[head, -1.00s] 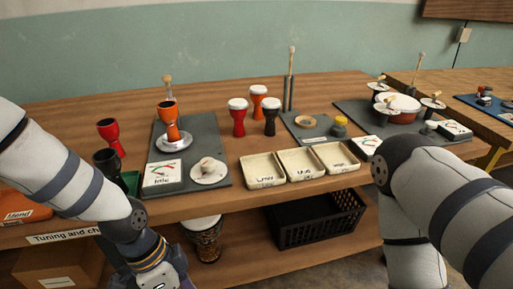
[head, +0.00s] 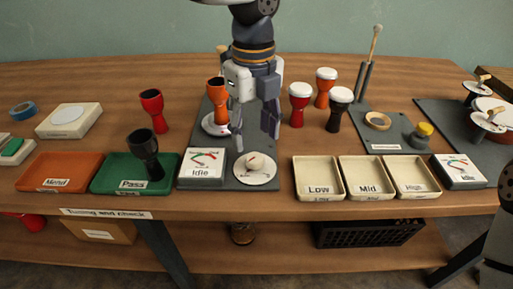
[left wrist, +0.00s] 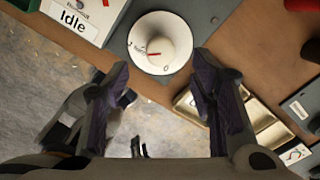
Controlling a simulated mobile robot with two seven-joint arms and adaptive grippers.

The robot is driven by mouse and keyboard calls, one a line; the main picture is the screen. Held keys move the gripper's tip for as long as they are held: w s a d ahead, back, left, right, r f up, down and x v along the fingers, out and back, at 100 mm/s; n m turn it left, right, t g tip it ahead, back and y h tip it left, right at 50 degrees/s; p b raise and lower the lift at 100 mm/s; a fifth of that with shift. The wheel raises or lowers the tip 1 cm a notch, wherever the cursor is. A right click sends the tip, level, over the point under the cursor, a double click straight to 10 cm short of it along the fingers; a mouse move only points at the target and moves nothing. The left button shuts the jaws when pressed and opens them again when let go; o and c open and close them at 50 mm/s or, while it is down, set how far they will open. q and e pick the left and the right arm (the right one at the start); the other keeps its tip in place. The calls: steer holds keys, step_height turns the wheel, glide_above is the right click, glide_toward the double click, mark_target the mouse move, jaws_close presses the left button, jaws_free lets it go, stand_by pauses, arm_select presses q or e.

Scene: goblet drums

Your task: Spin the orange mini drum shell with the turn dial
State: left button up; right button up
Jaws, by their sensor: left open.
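The orange mini drum shell (head: 214,90) stands upright on a round metal plate (head: 209,125) on the dark grey board, partly hidden by my left gripper. The turn dial (head: 256,163) is a pale knob on a white disc at the board's front. In the left wrist view the dial (left wrist: 160,50) shows a red pointer mark, ahead of the fingertips. My left gripper (head: 254,137) is open and empty, pointing down above the dial, with its fingers apart from it. It also shows in the left wrist view (left wrist: 160,75). My right gripper is not in view.
An Idle meter box (head: 203,165) stands left of the dial. Cream trays (head: 318,190) lie to the right. A green Pass tray (head: 118,184) holds a black shell (head: 146,148). A red shell (head: 152,108) stands behind; several white-topped drums (head: 300,100) stand right of the gripper.

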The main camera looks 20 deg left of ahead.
mark_target(255, 157)
arm_select(q)
step_height(255, 157, down, 6)
steer(key=shift+r, duration=0.1)
steer(key=c, duration=1.2)
